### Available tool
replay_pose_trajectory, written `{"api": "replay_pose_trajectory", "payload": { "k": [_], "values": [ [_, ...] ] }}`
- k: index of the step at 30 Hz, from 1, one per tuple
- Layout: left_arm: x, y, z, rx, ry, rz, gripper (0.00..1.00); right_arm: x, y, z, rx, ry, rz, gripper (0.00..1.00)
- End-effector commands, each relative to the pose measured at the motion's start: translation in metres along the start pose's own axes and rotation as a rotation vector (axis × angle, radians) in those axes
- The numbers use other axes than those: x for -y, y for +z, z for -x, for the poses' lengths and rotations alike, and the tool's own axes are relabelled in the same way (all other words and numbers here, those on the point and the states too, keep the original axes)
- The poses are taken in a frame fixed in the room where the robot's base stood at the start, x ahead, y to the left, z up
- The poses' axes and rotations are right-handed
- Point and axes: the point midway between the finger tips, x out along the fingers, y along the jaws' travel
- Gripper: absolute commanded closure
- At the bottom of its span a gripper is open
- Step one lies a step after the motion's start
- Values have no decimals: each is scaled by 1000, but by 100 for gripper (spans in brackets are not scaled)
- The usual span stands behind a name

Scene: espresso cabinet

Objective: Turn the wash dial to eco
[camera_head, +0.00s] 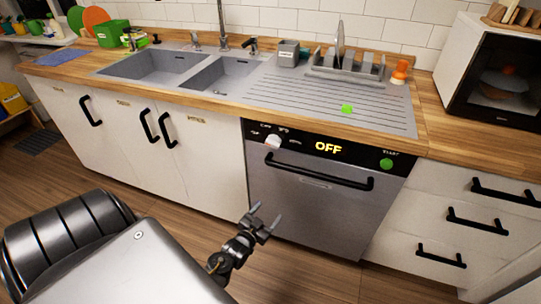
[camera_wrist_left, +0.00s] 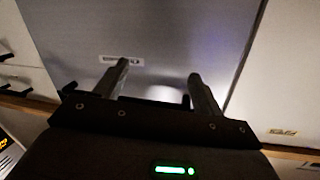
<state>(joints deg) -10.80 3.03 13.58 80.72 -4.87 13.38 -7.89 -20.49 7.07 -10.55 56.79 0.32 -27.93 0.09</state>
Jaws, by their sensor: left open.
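The dishwasher (camera_head: 318,205) has a grey door and a black control panel (camera_head: 300,146). The wash dial (camera_head: 272,142) is a pale round knob at the panel's left, with small markings around it. The panel's display (camera_head: 328,148) reads OFF in yellow. A round green button (camera_head: 386,163) is at the panel's right end. My left gripper (camera_head: 266,213) is open and empty, in front of the door's lower left part, below the dial and apart from it. In the left wrist view the open fingers (camera_wrist_left: 159,70) point at a grey surface. My right gripper is not in view.
A black bar handle (camera_head: 318,174) spans the door below the panel. White cupboards (camera_head: 215,160) with black handles stand left, drawers (camera_head: 470,215) right. Above are the wooden counter (camera_head: 455,135), sinks (camera_head: 220,74) and a dish rack (camera_head: 346,68). The space before the dial looks clear.

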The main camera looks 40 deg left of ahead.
Motion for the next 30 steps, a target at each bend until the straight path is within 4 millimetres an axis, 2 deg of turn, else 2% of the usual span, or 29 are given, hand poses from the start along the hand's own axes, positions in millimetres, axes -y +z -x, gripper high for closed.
{"api": "replay_pose_trajectory", "payload": {
  "k": [1, 3, 6, 9, 17, 30],
  "values": [
    [20, -34, -10, -115, -47, -13, 31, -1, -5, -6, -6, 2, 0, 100],
    [44, -78, -13, -243, -102, -37, 31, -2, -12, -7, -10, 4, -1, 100],
    [68, -123, -10, -372, -158, -65, 31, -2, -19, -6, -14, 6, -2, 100],
    [79, -146, -5, -437, -186, -82, 31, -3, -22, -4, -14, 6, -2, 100],
    [84, -158, -10, -456, -194, -88, 31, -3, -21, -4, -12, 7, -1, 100],
    [97, -191, -77, -454, -194, -86, 31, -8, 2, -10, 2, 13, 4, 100]
  ]
}}
